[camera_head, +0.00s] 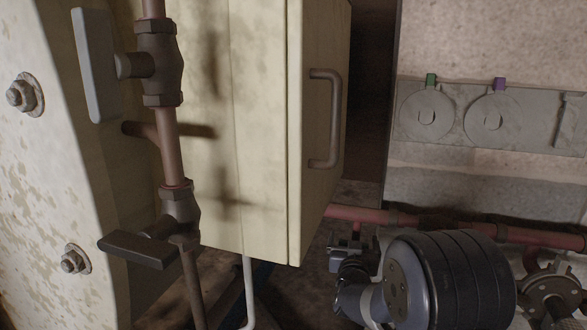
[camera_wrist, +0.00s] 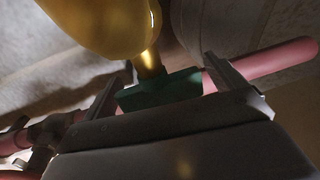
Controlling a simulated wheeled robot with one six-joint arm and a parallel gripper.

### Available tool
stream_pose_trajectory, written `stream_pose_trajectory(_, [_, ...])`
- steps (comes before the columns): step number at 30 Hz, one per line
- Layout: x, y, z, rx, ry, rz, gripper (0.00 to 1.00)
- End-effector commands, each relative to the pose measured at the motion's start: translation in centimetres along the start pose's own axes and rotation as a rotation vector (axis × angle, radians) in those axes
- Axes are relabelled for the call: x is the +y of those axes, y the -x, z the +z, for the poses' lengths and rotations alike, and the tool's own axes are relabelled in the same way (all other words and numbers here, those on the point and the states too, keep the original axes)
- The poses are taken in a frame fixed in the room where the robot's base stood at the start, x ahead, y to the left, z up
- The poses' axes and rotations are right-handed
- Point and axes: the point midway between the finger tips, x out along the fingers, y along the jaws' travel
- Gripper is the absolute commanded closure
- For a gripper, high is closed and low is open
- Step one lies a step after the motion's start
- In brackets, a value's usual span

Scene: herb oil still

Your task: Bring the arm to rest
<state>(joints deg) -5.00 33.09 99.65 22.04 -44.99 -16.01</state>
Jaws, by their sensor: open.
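My gripper (camera_wrist: 162,72) shows in the wrist view with its two fingers spread wide, one at each side. A dark green block (camera_wrist: 160,91) lies in view between the fingers, with a gap on each side. The green block joins a short stem under a rounded brass body (camera_wrist: 105,22). I cannot tell how deep the block sits between the fingers. In the head view part of my arm (camera_head: 450,280) shows at the lower right as a large dark ribbed joint. My gripper cannot be made out there.
A cream cabinet (camera_head: 245,130) with a bar handle (camera_head: 333,118) stands left of my arm. Pipework with a grey upper lever (camera_head: 95,65) and a dark lower lever (camera_head: 138,249) runs before it. A red pipe (camera_head: 360,214) crosses behind my arm. A grey plate (camera_head: 455,115) carries green and purple tabs.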

Motion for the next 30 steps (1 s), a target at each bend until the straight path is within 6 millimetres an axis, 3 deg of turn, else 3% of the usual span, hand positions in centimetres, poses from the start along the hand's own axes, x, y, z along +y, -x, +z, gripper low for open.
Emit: stream_pose_trajectory(30, [-0.44,0.53,-0.21,-0.003,-0.001,-0.359,0.09])
